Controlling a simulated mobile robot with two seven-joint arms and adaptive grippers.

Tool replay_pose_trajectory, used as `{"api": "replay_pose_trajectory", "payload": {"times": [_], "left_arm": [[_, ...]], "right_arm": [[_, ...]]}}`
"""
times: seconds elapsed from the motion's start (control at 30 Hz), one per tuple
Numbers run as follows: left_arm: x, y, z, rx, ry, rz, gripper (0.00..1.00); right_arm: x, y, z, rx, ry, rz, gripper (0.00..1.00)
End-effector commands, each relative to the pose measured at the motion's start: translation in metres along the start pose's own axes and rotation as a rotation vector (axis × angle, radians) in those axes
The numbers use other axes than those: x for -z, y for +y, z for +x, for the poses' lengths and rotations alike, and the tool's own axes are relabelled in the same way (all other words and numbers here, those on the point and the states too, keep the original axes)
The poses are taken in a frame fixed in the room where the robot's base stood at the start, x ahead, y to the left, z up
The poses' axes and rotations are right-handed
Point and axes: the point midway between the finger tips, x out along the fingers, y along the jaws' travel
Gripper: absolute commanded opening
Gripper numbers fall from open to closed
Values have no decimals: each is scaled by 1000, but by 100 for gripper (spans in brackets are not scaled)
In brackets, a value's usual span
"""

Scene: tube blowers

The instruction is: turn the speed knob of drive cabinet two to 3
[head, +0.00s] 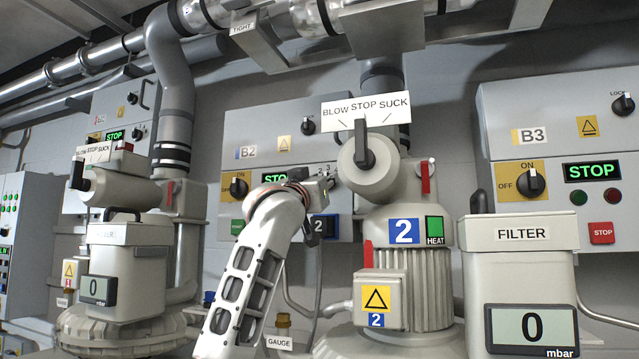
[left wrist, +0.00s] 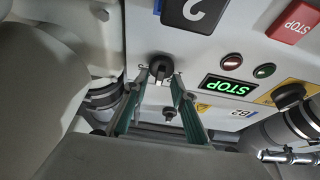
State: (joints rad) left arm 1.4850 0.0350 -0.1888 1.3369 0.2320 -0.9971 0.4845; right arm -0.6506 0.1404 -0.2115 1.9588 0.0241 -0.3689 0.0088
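Drive cabinet two is the grey B2 cabinet (head: 265,120), with a green STOP display (left wrist: 230,87). My left arm reaches up in front of it. In the left wrist view, the dark speed knob (left wrist: 160,67) sits between the two fingertips of my left gripper (left wrist: 160,76). The fingers are apart, one on each side of the knob; I cannot tell whether they touch it. In the head view my left gripper (head: 327,184) hides most of the knob, and only scale figures such as 3 show above it. The knob's pointer setting is unclear. My right gripper is not in view.
Blower two (head: 405,203) stands close right of my left gripper, with its BLOW STOP SUCK lever (head: 363,145). The ON/OFF switch (head: 238,186) is on the cabinet's left. The FILTER housing (head: 520,265) fills the right foreground.

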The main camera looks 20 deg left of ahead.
Motion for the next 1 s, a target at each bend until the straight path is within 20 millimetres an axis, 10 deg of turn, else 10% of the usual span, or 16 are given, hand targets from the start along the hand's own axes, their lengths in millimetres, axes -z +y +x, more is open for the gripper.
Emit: {"api": "replay_pose_trajectory", "payload": {"times": [1.0], "left_arm": [[0, 0, -119, 0, 0, -1, 26]], "right_arm": [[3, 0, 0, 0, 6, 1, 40]]}}
